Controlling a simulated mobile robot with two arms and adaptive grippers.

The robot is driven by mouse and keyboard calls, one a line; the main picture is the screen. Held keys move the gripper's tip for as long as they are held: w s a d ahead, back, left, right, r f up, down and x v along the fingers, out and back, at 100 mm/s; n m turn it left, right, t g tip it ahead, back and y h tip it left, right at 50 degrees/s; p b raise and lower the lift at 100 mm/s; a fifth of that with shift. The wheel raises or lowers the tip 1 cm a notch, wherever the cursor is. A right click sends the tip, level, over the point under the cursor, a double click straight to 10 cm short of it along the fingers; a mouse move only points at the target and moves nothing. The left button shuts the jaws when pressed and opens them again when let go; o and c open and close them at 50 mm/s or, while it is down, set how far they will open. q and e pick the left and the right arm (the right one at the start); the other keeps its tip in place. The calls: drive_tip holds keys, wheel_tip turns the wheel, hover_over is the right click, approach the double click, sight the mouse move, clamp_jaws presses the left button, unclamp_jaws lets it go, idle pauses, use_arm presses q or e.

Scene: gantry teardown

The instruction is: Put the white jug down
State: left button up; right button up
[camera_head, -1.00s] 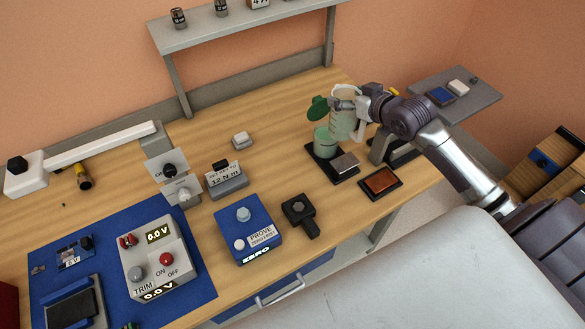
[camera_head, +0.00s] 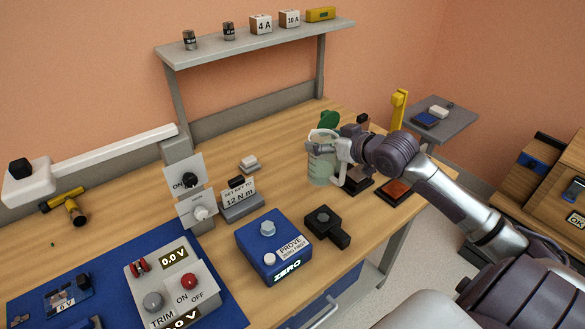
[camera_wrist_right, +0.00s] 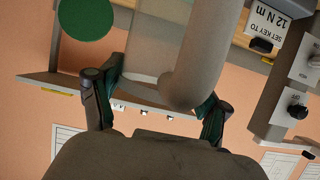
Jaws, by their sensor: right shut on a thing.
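The white jug (camera_head: 321,167) is pale and see-through, with a greenish tint low down. It stands about upright at or just above the wooden bench; I cannot tell whether its base touches. My right gripper (camera_head: 345,150) is shut on it from the right. In the right wrist view the gripper (camera_wrist_right: 157,108) has its fingers either side of the jug's thick pale handle (camera_wrist_right: 200,55). A green disc (camera_head: 328,119) shows behind the jug, and also in the wrist view (camera_wrist_right: 85,14). The green cup seen earlier is hidden or merges with the jug. My left gripper is out of view.
A black base (camera_head: 357,183) is close to the jug's right, and a tray with a brown-orange pad (camera_head: 395,191) is farther right. Bare bench (camera_head: 285,165) lies left of the jug.

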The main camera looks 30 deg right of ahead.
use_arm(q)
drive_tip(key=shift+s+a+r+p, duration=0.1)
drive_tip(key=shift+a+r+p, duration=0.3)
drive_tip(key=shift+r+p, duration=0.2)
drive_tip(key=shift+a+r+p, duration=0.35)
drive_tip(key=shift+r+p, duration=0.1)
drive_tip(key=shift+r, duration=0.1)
use_arm(e)
drive_tip(key=w+a+f, duration=0.5)
drive_tip(key=f, duration=0.3)
drive_tip(key=shift+w+f, duration=0.15)
drive_tip(key=shift+w, duration=0.25)
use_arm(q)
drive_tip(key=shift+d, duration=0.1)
use_arm(e)
drive_tip(key=shift+a+f, duration=0.1)
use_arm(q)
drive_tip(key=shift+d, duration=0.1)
use_arm(e)
drive_tip(key=o, duration=1.8)
drive_tip(key=shift+f, duration=0.1)
